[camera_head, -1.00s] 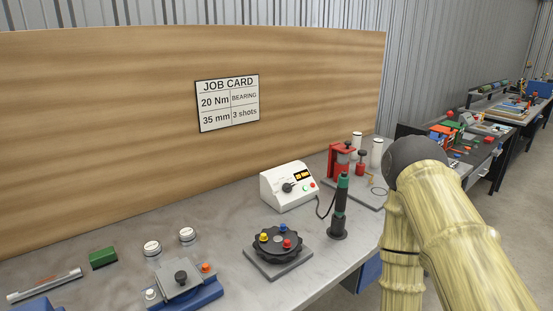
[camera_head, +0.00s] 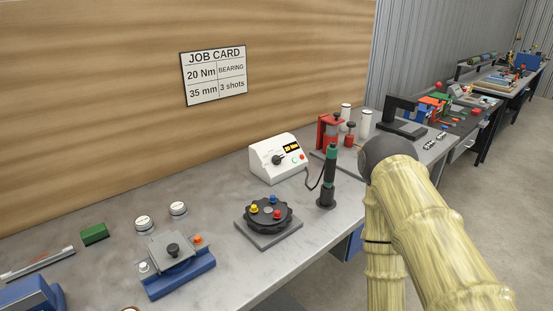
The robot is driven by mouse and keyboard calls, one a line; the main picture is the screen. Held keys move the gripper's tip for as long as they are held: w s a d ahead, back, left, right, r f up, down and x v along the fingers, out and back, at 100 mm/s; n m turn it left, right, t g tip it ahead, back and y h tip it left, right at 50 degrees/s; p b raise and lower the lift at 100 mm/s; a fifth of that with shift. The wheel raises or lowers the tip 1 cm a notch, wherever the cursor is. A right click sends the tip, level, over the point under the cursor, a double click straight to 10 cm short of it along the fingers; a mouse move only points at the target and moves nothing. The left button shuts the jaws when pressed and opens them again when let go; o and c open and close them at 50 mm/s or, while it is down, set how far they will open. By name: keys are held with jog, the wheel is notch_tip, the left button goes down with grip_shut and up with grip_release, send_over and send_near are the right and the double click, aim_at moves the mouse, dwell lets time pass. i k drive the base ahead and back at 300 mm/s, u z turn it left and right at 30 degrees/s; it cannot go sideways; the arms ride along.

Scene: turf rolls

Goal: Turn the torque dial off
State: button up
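The torque dial (camera_head: 279,160) is a black knob on the sloped front of a white control box (camera_head: 270,174) on the workbench. The box has a small lit amber display (camera_head: 292,148) reading what looks like 20 Nm, with a red and a green button near it. A cable runs from the box to a dark screwdriver with a green top (camera_head: 329,172), upright in a stand to its right. My arm, bamboo-like with a dark rounded joint, fills the right foreground. My gripper is out of view.
A round black fixture with coloured knobs (camera_head: 268,214) stands in front of the box. A blue-based clamp fixture (camera_head: 178,268) is at the front left. A red press (camera_head: 329,130) stands behind the screwdriver. A job card (camera_head: 214,73) hangs on the wooden back panel. Bare bench lies left of the box.

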aim_at(275, 159)
jog(key=z, duration=0.05)
jog(key=k, duration=0.55)
jog(key=z, duration=0.5)
jog(key=i, duration=1.05)
jog(key=u, duration=0.55)
